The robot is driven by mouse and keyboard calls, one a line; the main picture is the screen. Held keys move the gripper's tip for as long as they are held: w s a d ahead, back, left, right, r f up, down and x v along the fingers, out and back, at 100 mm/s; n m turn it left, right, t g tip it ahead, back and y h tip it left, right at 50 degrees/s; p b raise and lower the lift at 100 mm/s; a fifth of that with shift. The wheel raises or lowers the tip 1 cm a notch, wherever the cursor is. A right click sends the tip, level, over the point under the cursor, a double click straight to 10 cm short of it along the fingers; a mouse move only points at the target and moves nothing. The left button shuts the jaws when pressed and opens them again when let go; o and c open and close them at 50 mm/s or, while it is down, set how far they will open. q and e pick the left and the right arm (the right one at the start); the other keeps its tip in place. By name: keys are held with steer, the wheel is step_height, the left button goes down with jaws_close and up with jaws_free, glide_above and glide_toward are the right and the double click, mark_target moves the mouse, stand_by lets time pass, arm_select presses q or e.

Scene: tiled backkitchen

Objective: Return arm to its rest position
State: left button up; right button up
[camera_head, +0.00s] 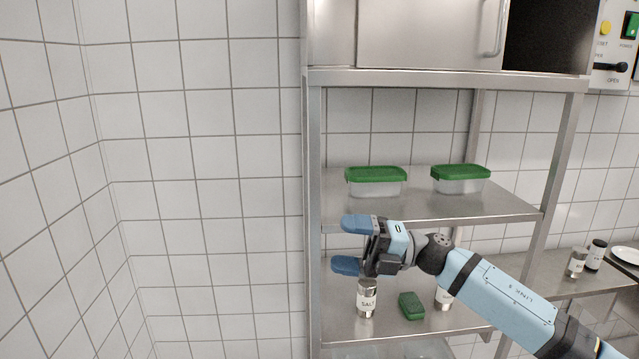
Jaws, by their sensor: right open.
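My right gripper (350,245) is in front of the metal shelf unit, its blue fingers pointing left. The fingers are apart, one above the other, with nothing between them. The lower finger is just above a salt shaker (366,300) in the picture; I cannot tell whether they touch. My right arm (500,298) reaches in from the lower right. My left gripper is not in view.
Two green-lidded containers (376,182) (460,179) stand on the upper shelf (420,208). A green box (411,306) and a second shaker (443,299) are on the lower shelf (340,322). Shakers (577,262) and a plate (627,255) are on the right-hand table.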

steer(key=s+d+f+m+t+h, duration=0.25)
steer(key=f+m+t, duration=0.35)
steer(key=f+m, duration=0.3)
steer(key=s+d+f+m+t+h, duration=0.1)
steer(key=s+f+m+t+h, duration=0.2)
steer(key=f+m+t, duration=0.45)
steer(key=s+d+f+m+t+h, duration=0.25)
steer(key=f+m+t, duration=0.25)
steer(key=f+m, duration=0.45)
steer(key=s+d+f+m+g+h, duration=0.3)
steer(key=s+d+f+m+h, duration=0.1)
steer(key=s+f, duration=0.6)
steer(key=s+d+f+m+g+h, duration=0.3)
steer(key=s+d+f+m+h, duration=0.2)
steer(key=s+f, duration=0.4)
steer(key=s+m, duration=0.1)
steer(key=s, duration=0.2)
steer(key=shift+s+d+f+g, duration=0.2)
steer(key=shift+s+f+g, duration=0.05)
steer(key=shift+f+g, duration=0.1)
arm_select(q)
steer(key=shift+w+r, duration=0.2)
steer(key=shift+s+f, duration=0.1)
